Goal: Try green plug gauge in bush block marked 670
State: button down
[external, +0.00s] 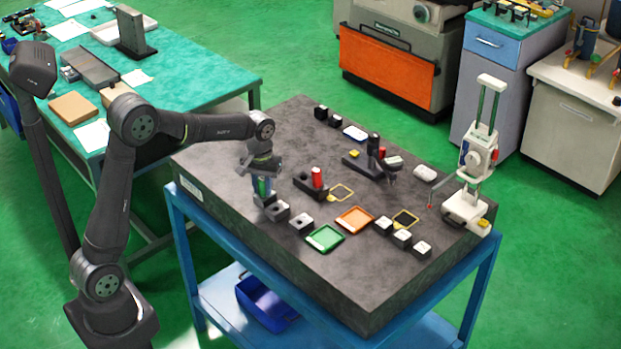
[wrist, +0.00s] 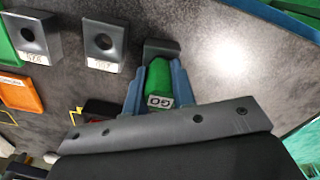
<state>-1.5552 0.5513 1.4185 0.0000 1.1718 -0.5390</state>
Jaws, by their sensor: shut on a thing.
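My gripper (external: 262,186) has its blue fingers shut on the green plug gauge (wrist: 160,82), whose label reads GO in the wrist view. The gauge also shows as a bit of green between the fingers in the external view. Right beyond the gauge is a dark bush block (wrist: 160,46), mostly hidden; I cannot tell whether the gauge is inside it or above it. Two more bush blocks, one in the middle (wrist: 104,42) and one at the left (wrist: 34,36), stand in line with it, with bores facing up. Their label numbers are too blurred to read surely.
A red gauge (external: 317,177) stands in a dark holder (external: 305,187) right of my gripper. A green tray (external: 325,238) and an orange tray (external: 355,219) lie in front. Several other blocks (external: 402,239) and a white height stand (external: 467,205) are farther right.

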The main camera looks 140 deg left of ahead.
aim_at(262, 179)
jog(key=shift+r, duration=0.15)
jog(key=shift+r, duration=2.35)
